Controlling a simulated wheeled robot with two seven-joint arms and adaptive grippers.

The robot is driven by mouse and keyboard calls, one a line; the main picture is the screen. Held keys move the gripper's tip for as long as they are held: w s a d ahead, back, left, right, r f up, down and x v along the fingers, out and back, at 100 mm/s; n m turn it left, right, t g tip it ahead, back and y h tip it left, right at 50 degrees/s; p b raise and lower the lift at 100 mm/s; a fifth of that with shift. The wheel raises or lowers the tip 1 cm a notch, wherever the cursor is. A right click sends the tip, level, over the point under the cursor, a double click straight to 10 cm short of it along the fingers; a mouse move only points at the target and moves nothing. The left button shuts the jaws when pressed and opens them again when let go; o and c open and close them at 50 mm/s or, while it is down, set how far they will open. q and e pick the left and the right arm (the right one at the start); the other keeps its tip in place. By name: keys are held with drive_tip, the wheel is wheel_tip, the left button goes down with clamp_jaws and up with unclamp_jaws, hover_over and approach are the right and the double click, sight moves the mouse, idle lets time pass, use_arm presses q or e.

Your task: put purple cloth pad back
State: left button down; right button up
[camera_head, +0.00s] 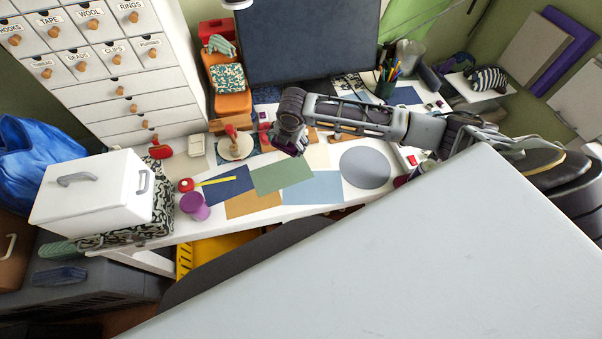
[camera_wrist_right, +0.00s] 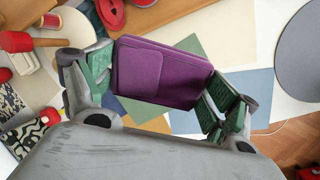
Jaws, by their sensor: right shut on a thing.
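The purple cloth pad (camera_wrist_right: 160,75) is a flat, folded-looking purple piece. In the right wrist view it sits between the green-padded fingers of my right gripper (camera_wrist_right: 157,92), which is shut on it. In the head view my right arm reaches in from the right, and the right gripper (camera_head: 288,143) is above the far middle of the white desk (camera_head: 160,235). The pad is mostly hidden by the gripper there. Below the gripper in the wrist view lie coloured sheets. My left gripper is not in view.
Coloured sheets (camera_head: 283,176) and a grey disc (camera_head: 365,167) lie on the desk. A purple cup (camera_head: 194,206), a white box (camera_head: 98,205) and a drawer cabinet (camera_head: 105,60) stand left. A dark monitor (camera_head: 300,40) stands behind. A large pale surface (camera_head: 400,270) fills the lower right.

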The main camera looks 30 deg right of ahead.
sight(291, 151)
drive_tip(key=s, duration=0.1)
drive_tip(key=s+n, duration=0.2)
drive_tip(key=shift+s+a+f+g+y, duration=0.1)
drive_tip(key=shift+s+f+g+y, duration=0.2)
drive_tip(key=shift+g, duration=0.1)
drive_tip(key=shift+s+n, duration=0.65)
drive_tip(key=shift+n, duration=0.15)
drive_tip(key=n+g, duration=0.1)
drive_tip(key=s+n, duration=0.1)
drive_tip(key=n, duration=0.1)
drive_tip(key=n+g, duration=0.1)
drive_tip(key=shift+s+d+g, duration=0.2)
drive_tip(key=shift+d+g, duration=0.1)
drive_tip(key=shift+d, duration=0.05)
drive_tip(key=shift+f, duration=0.15)
drive_tip(key=shift+f, duration=3.05)
